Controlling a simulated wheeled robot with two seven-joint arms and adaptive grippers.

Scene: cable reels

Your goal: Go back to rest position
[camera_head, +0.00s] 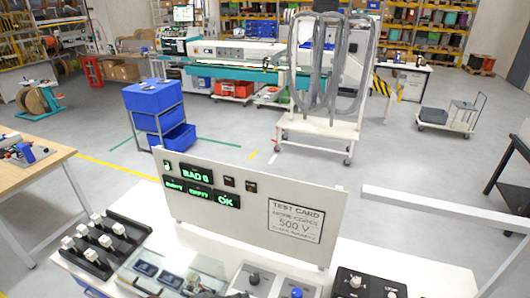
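Neither of my grippers can be made out in the head view. A small dark shape at the bottom edge, left of centre, is cut off and too unclear to name. In front of me is a white test bench (425,268) with an upright panel (250,205). The panel has green lit displays reading "BAD 0" and "OK" (227,199), and a "TEST CARD" label (295,221) marked 500 V.
A black tray with white-topped pieces (100,243) sits at the bench's left; control boxes (368,284) line its front. A white bar (440,207) crosses the right side. A wooden table (30,160), blue bin rack (153,97) and cable trolley (318,127) stand beyond, with open floor between.

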